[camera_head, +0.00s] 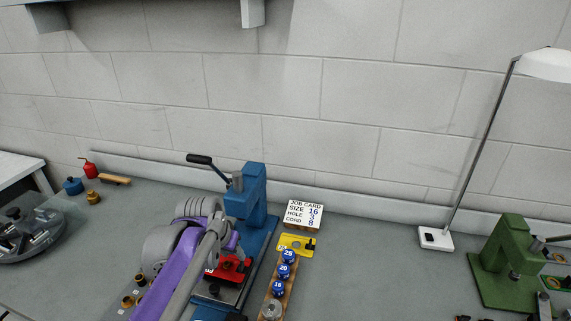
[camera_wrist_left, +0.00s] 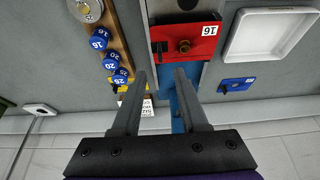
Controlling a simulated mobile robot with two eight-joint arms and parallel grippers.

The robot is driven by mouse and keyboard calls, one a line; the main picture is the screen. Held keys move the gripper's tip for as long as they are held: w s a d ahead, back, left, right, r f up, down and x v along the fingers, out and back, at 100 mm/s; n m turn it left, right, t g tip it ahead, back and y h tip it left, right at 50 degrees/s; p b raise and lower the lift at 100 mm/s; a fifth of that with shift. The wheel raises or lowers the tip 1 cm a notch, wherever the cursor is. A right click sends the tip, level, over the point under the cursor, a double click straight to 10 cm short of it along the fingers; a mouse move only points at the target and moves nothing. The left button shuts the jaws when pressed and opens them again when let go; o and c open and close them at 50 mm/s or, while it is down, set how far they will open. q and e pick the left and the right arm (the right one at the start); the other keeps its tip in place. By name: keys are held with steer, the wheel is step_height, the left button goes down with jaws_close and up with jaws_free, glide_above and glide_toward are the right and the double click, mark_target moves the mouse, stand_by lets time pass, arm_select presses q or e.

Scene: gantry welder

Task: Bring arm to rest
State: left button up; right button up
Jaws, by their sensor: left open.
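My left arm comes in from the bottom of the head view and reaches over the bench in front of the blue press (camera_head: 255,205). In that view its gripper is largely hidden behind its own links. In the left wrist view my left gripper (camera_wrist_left: 163,75) is open, with nothing between its two fingers. A red block marked 16 (camera_wrist_left: 203,45) lies beyond the fingertips, in line with the blue press. The red block also shows in the head view (camera_head: 238,268), partly covered by my arm. My right gripper is not in view.
A wooden rack (camera_head: 271,294) with blue numbered pieces stands right of the press, near a yellow block (camera_head: 290,242) and job card (camera_head: 304,214). A white lamp base (camera_head: 435,239) and green press (camera_head: 500,270) stand farther right. Bench between is clear. A white tray (camera_wrist_left: 230,52) shows in the wrist view.

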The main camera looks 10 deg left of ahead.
arm_select(q)
steer(key=shift+n+t, duration=0.4)
steer(key=shift+n, duration=0.1)
steer(key=s+d+f, duration=0.1)
steer(key=s+f, duration=0.2)
steer(key=s, duration=0.4)
steer(key=s+d+f, duration=0.2)
steer(key=s+f, duration=0.1)
steer(key=s, duration=0.4)
steer(key=s+d+f, duration=0.2)
steer(key=s+f, duration=0.2)
steer(key=s, duration=0.3)
steer(key=shift+s, duration=0.25)
steer(key=shift+r, duration=0.1)
steer(key=shift+a, duration=0.1)
